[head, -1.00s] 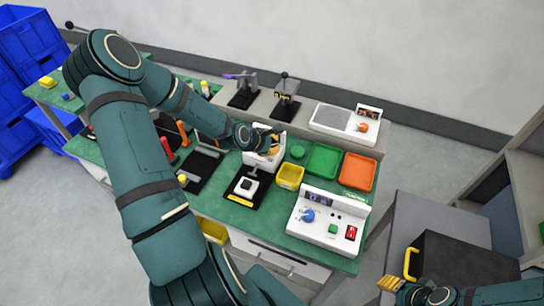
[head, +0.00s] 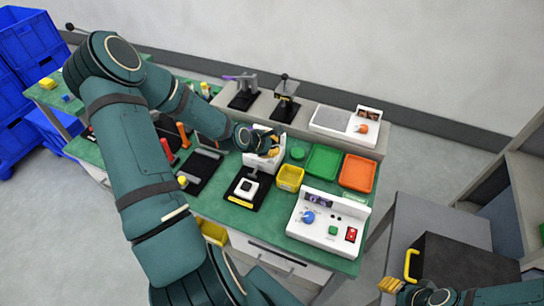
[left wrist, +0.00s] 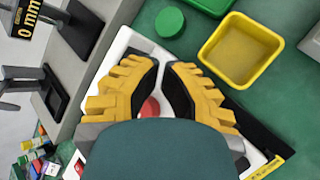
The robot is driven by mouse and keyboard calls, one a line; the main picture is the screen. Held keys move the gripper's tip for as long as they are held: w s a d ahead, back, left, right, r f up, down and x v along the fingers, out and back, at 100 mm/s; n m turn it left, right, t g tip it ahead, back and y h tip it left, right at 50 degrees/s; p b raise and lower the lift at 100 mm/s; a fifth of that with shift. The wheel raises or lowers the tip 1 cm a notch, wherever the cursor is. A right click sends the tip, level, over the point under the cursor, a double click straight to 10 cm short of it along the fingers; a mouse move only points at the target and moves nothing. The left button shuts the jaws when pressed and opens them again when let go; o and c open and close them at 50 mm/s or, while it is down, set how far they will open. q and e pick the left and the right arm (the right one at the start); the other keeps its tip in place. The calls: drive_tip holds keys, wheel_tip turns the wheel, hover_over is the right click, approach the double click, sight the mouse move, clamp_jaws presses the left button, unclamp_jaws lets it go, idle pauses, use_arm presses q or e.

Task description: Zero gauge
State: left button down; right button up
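A black stand (head: 285,100) with a yellow-lettered plate is on the back ledge. In the left wrist view the plate (left wrist: 22,20) reads "0 mm" in part. A white device (head: 252,158) stands on the green bench, partly covered by my left gripper (head: 273,147). In the left wrist view this gripper (left wrist: 161,63) is over the white device (left wrist: 119,43), its yellow fingers nearly together with a narrow gap. A red round part (left wrist: 150,107) shows between and below the fingers; contact is unclear. My right gripper (head: 388,284) is at lower right, away from the bench.
Near the white device are a green puck (head: 297,152), a yellow bin (head: 290,178), a green tray (head: 323,161) and an orange tray (head: 358,173). A white control panel (head: 322,232) stands in front. A purple-topped stand (head: 243,91) and a white scale (head: 333,119) are behind.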

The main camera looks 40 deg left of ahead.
use_arm(q)
drive_tip(key=shift+f, duration=0.15)
drive_tip(key=shift+f, duration=0.25)
drive_tip(key=shift+f, duration=0.55)
idle(1.0)
drive_tip(key=shift+r, duration=0.15)
drive_tip(key=shift+r+p, duration=0.8)
drive_tip(key=shift+r, duration=0.05)
wheel_tip(320, 180, up, 5)
drive_tip(key=p, duration=0.5)
